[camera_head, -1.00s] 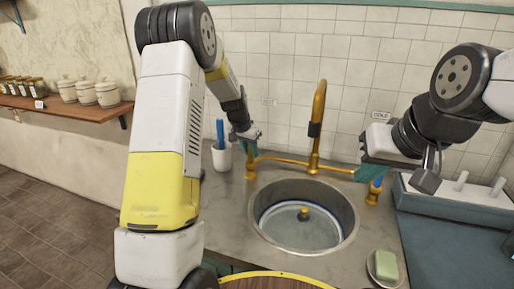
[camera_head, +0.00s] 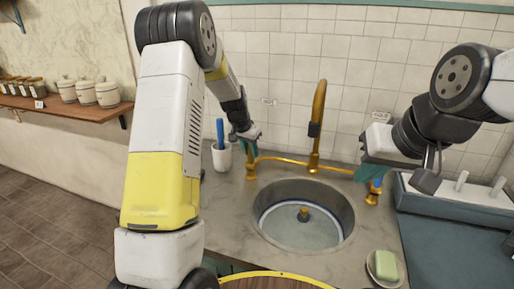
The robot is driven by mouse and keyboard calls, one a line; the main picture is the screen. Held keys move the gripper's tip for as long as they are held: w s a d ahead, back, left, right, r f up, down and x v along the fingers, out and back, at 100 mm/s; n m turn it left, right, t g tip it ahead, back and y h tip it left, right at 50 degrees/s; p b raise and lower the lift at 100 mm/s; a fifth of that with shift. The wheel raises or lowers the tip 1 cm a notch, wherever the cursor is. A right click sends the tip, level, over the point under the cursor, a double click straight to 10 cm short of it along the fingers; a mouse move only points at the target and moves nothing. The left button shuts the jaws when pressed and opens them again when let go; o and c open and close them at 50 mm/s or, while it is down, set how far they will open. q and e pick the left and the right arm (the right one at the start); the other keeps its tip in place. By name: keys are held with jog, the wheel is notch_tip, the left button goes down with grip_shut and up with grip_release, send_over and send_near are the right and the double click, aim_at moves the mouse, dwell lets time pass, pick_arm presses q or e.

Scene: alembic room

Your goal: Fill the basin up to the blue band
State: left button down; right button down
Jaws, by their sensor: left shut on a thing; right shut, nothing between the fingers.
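The round metal basin (camera_head: 268,200) is set in the counter, with a thin blue band (camera_head: 258,224) around its lower inner wall. Pale water appears to cover the bottom around the gold-topped plug (camera_head: 304,212), close to the band; its exact level is hard to tell. The brass spout (camera_head: 318,110) stands behind the basin; no stream is clearly visible. My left gripper (camera_head: 250,143) is shut on the left tap (camera_head: 251,168), whose handle it mostly hides. My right gripper (camera_head: 370,174) is shut and empty beside the right tap (camera_head: 373,192), under the "COLD" label (camera_head: 380,117).
A white cup (camera_head: 221,157) with a blue item stands left of the left tap. A green soap (camera_head: 386,264) lies on a dish at the front right. A white rack (camera_head: 465,196) stands at right. Jars (camera_head: 107,94) line the left shelf.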

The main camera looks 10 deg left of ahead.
pick_arm(q)
jog(key=shift+s+a, duration=0.1)
dwell(0.5)
jog(key=shift+s+a+f+t, duration=0.15)
jog(key=shift+s+t, duration=0.3)
jog(key=shift+t, duration=0.25)
jog(key=shift+s+a+f+t, duration=0.15)
jog(key=shift+s+t, duration=0.3)
jog(key=shift+t, duration=0.25)
jog(key=shift+s+d+t+h, duration=0.1)
jog(key=shift+s+t+h, duration=0.15)
jog(key=shift+t, duration=0.25)
jog(key=c, duration=1.2)
grip_release()
jog(key=shift+c, duration=0.2)
jog(key=shift+r, duration=0.1)
